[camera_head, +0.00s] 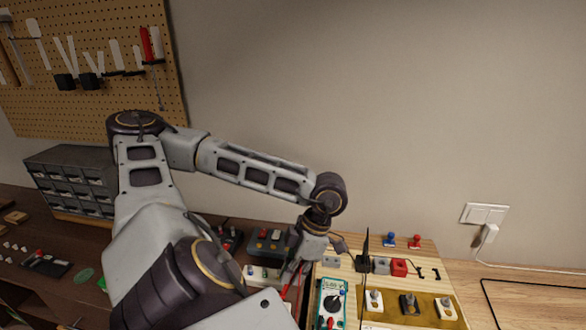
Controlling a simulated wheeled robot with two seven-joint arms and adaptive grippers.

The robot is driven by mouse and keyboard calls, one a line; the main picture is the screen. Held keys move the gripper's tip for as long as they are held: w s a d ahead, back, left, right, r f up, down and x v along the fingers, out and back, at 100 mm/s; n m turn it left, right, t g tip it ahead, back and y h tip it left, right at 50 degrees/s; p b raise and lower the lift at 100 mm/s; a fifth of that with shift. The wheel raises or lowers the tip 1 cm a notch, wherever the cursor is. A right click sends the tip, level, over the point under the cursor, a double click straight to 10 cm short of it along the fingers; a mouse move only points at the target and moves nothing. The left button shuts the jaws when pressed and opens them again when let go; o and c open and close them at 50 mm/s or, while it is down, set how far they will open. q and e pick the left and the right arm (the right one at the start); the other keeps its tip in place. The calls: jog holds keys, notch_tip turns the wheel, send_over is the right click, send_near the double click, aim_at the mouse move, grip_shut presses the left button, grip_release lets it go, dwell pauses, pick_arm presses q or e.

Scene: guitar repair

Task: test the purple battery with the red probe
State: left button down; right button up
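My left arm comes in from the left, and its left gripper (297,272) points down over the front of the bench. A thin red piece (286,289), possibly the red probe or its lead, shows just below and beside the fingers. I cannot tell whether the fingers hold it. A teal multimeter (332,300) with a lit display and a black dial lies just right of the gripper. I cannot make out a purple battery; small light and green pieces (264,272) sit left of the gripper. My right gripper is not in view.
A wooden board (430,262) holds blue and red knobs (402,241) and a red block (399,267). A gold plate (422,311) carries several switches. A drawer cabinet (70,180) stands at the left. A plug and white cord (490,234) are at the right wall.

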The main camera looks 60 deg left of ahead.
pick_arm(q)
jog(key=shift+f, duration=0.55)
jog(key=shift+s+b, duration=0.15)
jog(key=shift+b, duration=0.25)
dwell(1.2)
jog(key=shift+f+b, duration=0.55)
dwell(1.4)
dwell(1.7)
jog(key=shift+r, duration=0.15)
dwell(1.8)
